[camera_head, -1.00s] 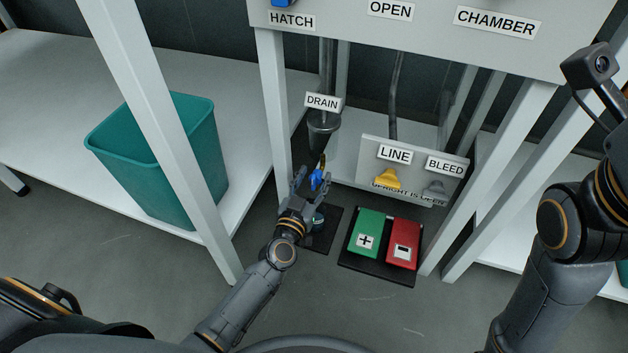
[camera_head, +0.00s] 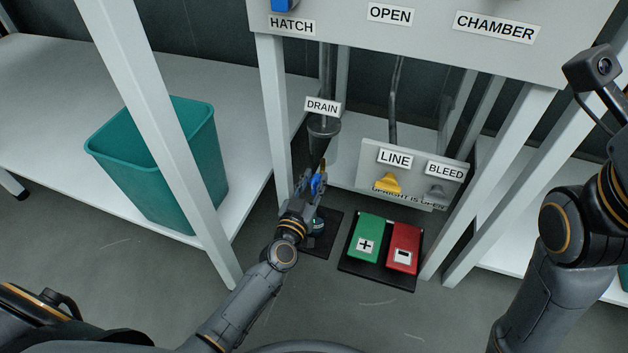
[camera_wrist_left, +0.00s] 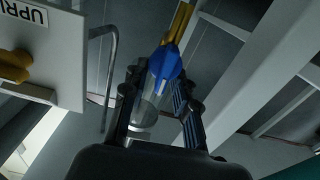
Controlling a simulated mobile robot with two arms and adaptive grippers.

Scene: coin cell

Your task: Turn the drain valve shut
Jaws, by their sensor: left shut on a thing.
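The drain valve's blue handle (camera_head: 317,187) is below the DRAIN label (camera_head: 322,107) and the grey drain fitting (camera_head: 323,128). My left gripper (camera_head: 312,178) reaches up from below and is shut on the blue handle, partly hiding it. In the left wrist view, the blue handle (camera_wrist_left: 163,67) is between the two fingers of my left gripper (camera_wrist_left: 162,88), with a yellow part (camera_wrist_left: 180,22) beyond it and a clear tube beside it. My right arm stands at the right of the head view; its gripper is not seen.
A panel with a yellow LINE handle (camera_head: 388,184) and grey BLEED handle (camera_head: 436,194) is just right of the drain. Green (camera_head: 369,238) and red (camera_head: 403,248) pedals lie on the floor. Frame legs (camera_head: 276,110) flank the space. A teal bin (camera_head: 165,185) stands left.

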